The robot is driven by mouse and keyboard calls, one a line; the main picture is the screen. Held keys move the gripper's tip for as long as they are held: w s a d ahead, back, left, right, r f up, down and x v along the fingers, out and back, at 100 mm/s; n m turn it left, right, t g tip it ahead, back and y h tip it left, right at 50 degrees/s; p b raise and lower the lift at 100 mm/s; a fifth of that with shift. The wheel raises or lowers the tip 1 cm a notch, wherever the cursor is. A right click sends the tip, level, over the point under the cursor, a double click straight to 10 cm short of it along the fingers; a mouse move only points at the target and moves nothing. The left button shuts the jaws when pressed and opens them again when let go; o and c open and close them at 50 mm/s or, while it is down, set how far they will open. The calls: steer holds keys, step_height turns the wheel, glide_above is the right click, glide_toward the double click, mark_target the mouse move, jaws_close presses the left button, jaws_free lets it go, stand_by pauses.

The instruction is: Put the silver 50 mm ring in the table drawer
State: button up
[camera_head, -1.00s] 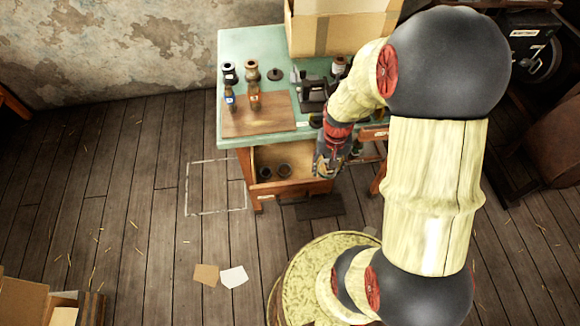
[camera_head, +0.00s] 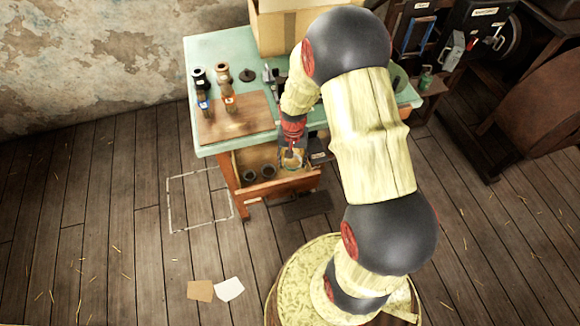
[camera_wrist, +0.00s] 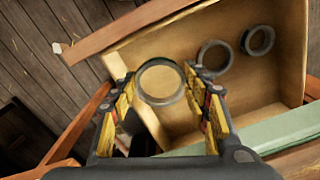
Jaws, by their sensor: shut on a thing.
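My gripper (camera_wrist: 160,76) is shut on a silver-grey ring (camera_wrist: 162,102), which sits between the fingertips in the wrist view. In the head view my gripper (camera_head: 292,156) is over the right part of the open table drawer (camera_head: 283,187). The drawer (camera_wrist: 291,62) also shows below the held ring in the wrist view, with a bare light-brown floor. I cannot tell exactly how high the ring is above that floor.
Two dark rings (camera_head: 250,176) (camera_head: 267,171) lie in the drawer's left part. The green table (camera_head: 207,140) above holds a wooden board (camera_head: 245,122), small bottles, spools and a cardboard box (camera_head: 275,35). The drawer floor between the held ring and the dark rings is clear.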

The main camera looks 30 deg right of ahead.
mark_target(290, 165)
steer(key=shift+w+f, duration=0.6)
steer(key=shift+f, duration=0.15)
steer(key=shift+w+f+b, duration=0.2)
steer(key=shift+f+b, duration=0.65)
steer(key=shift+f, duration=0.85)
steer(key=shift+f, duration=0.2)
steer(key=o, duration=0.7)
steer(key=shift+o, duration=0.2)
